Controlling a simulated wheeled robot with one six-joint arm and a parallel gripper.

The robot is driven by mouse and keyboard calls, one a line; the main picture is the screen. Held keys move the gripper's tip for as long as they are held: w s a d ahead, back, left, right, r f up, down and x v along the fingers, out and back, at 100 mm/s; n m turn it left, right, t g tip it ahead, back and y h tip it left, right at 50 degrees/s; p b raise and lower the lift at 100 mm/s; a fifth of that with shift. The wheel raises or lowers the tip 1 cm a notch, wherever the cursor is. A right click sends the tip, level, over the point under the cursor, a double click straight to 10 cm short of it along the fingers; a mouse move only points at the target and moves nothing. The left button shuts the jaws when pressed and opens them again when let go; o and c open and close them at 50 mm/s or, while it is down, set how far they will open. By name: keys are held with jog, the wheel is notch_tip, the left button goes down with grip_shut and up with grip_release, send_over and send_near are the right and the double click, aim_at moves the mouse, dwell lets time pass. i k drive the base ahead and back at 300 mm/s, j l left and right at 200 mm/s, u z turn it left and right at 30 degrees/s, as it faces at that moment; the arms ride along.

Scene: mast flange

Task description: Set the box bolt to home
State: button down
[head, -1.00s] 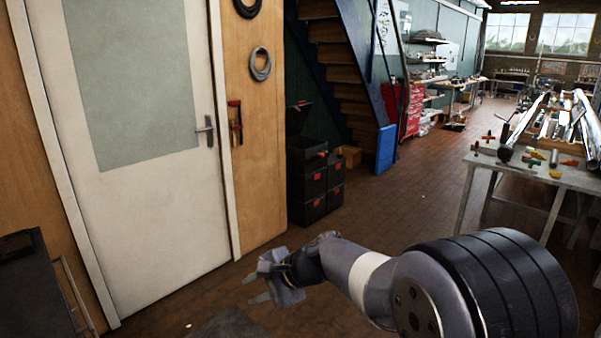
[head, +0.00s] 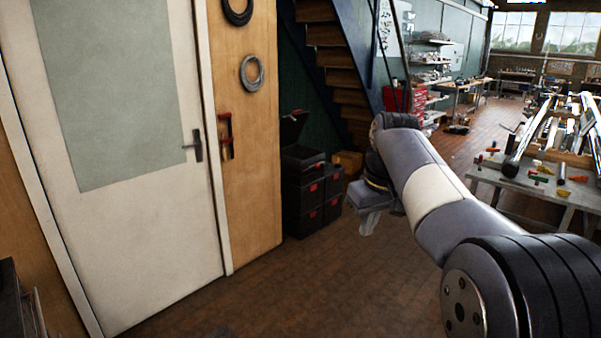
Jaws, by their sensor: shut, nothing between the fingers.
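I cannot make out a box bolt in the head view. My gripper (head: 368,226) hangs at the end of my raised arm, right of the middle, with its fingers pointing down. The fingers are shut with nothing between them. They show in front of the brick floor, to the right of the stacked black boxes in the picture, and touch nothing that I can see.
A white door (head: 120,225) with a lever handle (head: 197,146) fills the left. A red clamp (head: 226,135) hangs on the wooden wall. Black boxes (head: 303,190) stand by the stairs. A workbench (head: 540,190) with tools is at right. The brick floor (head: 290,285) ahead is clear.

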aim_at(317, 165)
jog(key=i+l, duration=0.15)
jog(key=i, duration=0.5)
jog(key=i+l, duration=0.2)
jog(key=i, duration=0.45)
jog(key=i+l, duration=0.15)
jog(key=i, duration=2.85)
